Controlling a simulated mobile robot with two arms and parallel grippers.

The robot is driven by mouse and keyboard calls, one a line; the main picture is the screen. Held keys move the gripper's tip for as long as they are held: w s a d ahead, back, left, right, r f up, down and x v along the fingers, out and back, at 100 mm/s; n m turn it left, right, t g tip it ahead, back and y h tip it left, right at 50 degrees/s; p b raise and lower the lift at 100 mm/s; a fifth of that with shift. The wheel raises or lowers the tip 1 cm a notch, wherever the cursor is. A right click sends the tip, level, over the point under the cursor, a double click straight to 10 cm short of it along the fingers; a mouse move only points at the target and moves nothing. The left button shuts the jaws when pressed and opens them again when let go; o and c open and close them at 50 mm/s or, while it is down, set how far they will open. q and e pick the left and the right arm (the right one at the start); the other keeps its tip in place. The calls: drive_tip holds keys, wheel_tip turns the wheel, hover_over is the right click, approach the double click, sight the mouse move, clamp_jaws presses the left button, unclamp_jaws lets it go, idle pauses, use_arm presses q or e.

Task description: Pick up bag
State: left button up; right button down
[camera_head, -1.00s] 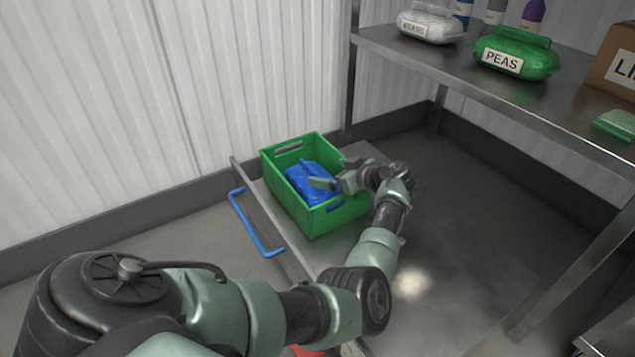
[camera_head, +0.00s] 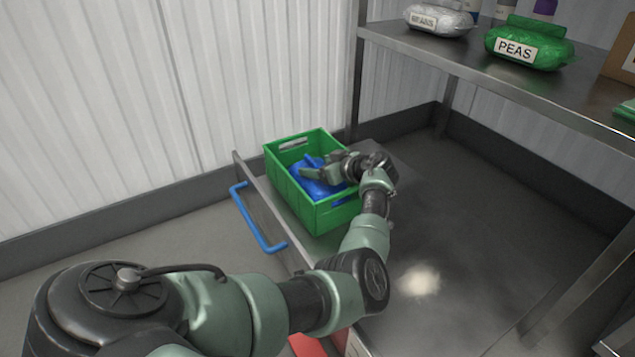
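A blue bag (camera_head: 309,186) lies inside a green crate (camera_head: 297,211). The crate stands on a metal cart at the centre of the head view. My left gripper (camera_head: 312,173) reaches over the crate's right side, with its fingers at the top of the bag. The fingers and my wrist cover part of the bag. I cannot tell whether the fingers are apart or closed on it. My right gripper is not in view.
A metal shelf (camera_head: 470,72) at the upper right holds a green peas bag (camera_head: 528,46), a white bag (camera_head: 438,20) and a cardboard box. The cart has a blue handle (camera_head: 257,222) on its left. Corrugated wall panels stand behind.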

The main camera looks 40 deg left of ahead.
use_arm(q)
drive_tip(key=c, duration=1)
clamp_jaws()
drive_tip(key=shift+d, duration=0.1)
drive_tip(key=shift+d+f, duration=0.1)
drive_tip(key=shift+f, duration=0.15)
drive_tip(key=shift+r, duration=0.1)
